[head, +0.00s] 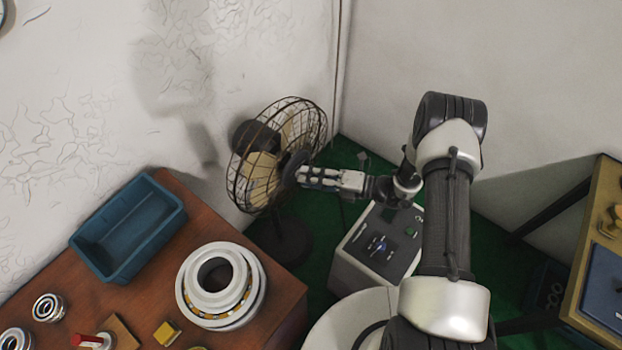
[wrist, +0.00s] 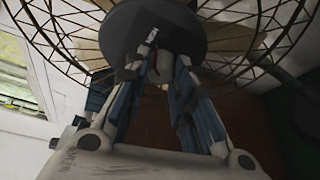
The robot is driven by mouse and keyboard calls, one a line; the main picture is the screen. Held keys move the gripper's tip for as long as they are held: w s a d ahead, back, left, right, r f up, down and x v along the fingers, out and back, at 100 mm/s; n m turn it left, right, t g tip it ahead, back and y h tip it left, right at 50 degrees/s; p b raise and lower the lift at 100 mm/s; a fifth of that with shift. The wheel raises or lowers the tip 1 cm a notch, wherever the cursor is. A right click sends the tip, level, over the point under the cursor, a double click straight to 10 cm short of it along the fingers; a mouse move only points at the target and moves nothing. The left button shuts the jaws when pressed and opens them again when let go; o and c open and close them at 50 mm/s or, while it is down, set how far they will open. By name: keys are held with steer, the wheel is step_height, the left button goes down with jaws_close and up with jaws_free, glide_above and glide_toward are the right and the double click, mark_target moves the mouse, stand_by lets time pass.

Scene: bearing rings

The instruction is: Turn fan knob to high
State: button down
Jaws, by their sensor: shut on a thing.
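The fan (head: 262,172) with its round wire cage stands in the corner on a dark base, past the wooden table's edge. My gripper (head: 302,175) reaches in from the right, its tips at the dark disc at the centre of the cage. In the wrist view, the dark round disc (wrist: 150,28) with a small white mark fills the top middle. My fingers there (wrist: 156,72) are closed on the fan knob at the lower part of this disc. The knob is mostly hidden between the fingertips, so I cannot tell its setting.
The wooden table (head: 290,290) at left holds a blue bin (head: 128,228), a large bearing ring (head: 222,285) and smaller parts. A grey control box (head: 375,255) stands below my arm. Another workbench (head: 585,250) is at the far right.

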steer(key=shift+m, duration=0.5)
steer(key=c, duration=1.4)
jaws_free()
steer(key=shift+o, duration=0.2)
steer(key=shift+d, duration=0.1)
steer(key=v, duration=1.2)
steer(key=shift+f, duration=0.25)
